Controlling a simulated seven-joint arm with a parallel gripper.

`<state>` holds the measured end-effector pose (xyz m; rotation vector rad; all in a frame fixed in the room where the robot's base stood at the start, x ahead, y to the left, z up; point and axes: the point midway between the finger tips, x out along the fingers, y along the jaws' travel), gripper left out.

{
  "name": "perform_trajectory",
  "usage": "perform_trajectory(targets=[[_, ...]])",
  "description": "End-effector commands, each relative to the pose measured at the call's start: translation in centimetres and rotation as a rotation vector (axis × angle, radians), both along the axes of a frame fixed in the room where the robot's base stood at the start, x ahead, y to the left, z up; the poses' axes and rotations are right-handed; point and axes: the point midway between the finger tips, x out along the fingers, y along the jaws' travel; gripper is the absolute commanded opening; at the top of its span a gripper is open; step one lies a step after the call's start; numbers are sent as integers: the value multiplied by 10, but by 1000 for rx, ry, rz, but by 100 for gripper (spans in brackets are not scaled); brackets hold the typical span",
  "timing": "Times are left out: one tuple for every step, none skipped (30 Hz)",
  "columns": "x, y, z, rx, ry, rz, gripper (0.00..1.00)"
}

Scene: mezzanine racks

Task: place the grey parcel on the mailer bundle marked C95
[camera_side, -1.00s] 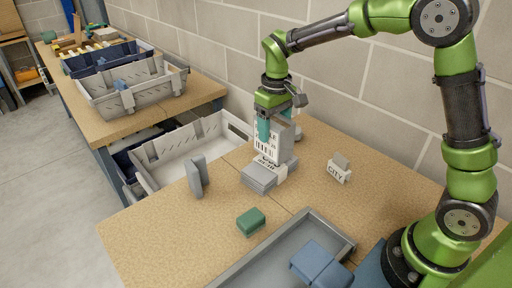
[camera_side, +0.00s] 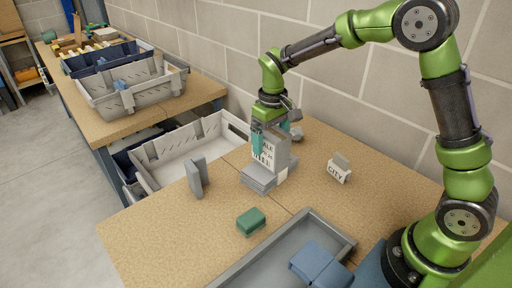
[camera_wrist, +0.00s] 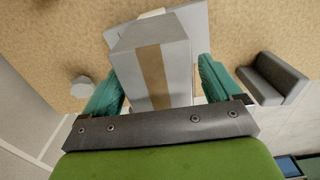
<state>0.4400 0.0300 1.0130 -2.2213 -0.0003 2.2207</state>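The grey parcel (camera_side: 277,150), a box with dark print on one side, stands upright on the stack of flat grey mailers (camera_side: 258,179). In the wrist view the parcel (camera_wrist: 150,60) shows a brown tape strip. My gripper (camera_side: 275,140) is around the parcel, one teal finger on each side. In the wrist view a narrow gap shows between the parcel and the right finger, so my gripper (camera_wrist: 162,88) looks open. The bundle's white label is partly covered and I cannot read C95 on it.
A grey upright piece (camera_side: 195,177) stands left of the bundle. A holder marked CITY (camera_side: 338,172) stands right. A green block (camera_side: 251,221) lies in front, near a grey tray (camera_side: 231,273) with blue parcels (camera_side: 318,264). A pale crate (camera_side: 160,180) sits beyond the table edge.

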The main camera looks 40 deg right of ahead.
Motion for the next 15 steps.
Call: perform_trajectory(targets=[[0, 0, 0, 0, 0, 0, 92], [0, 0, 0, 0, 0, 0, 92], [0, 0, 0, 0, 0, 0, 92], [0, 0, 0, 0, 0, 0, 92], [0, 0, 0, 0, 0, 0, 92], [0, 0, 1, 0, -1, 0, 92], [0, 0, 2, 0, -1, 0, 92], [0, 0, 4, 0, -1, 0, 92], [1, 0, 8, 0, -3, 0, 92], [1, 0, 11, 0, -4, 0, 92], [1, 0, 15, 0, -4, -1, 92], [1, 0, 22, 0, -5, -1, 92], [1, 0, 28, 1, -5, -1, 92], [1, 0, 34, 0, -6, 0, 92], [1, 0, 43, 0, -7, 0, 92]])
